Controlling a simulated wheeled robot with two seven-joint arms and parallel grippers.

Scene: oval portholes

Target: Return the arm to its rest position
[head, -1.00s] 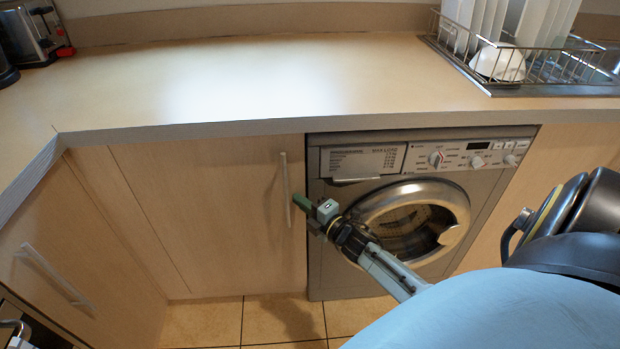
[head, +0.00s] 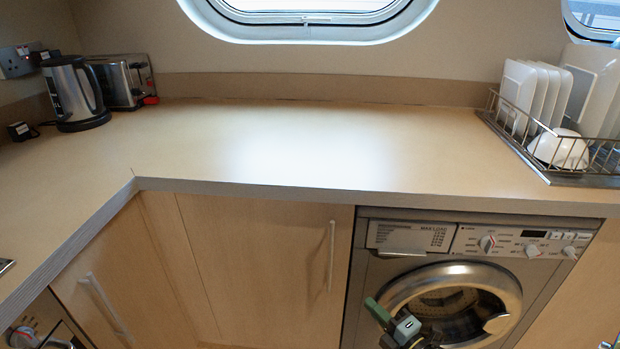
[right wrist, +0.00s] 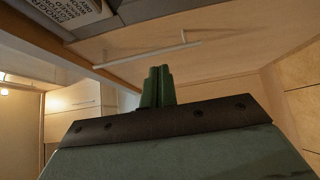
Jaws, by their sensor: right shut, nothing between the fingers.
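My right gripper (head: 375,309) shows at the bottom of the head view, in front of the left side of the washing machine's round door (head: 440,287). Its green fingers (right wrist: 158,87) are together in the right wrist view, with nothing between them. The gripper is apart from the cabinet handle (head: 331,256), which lies to its upper left in the head view. Most of the right arm is below the frame. My left gripper is not in view.
The worktop (head: 300,140) is clear in the middle. A kettle (head: 75,92) and toaster (head: 124,82) stand at the left, a dish rack (head: 546,160) with plates and a bowl at the right. An oval porthole (head: 308,35) is above. The cabinet door (head: 262,270) is closed.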

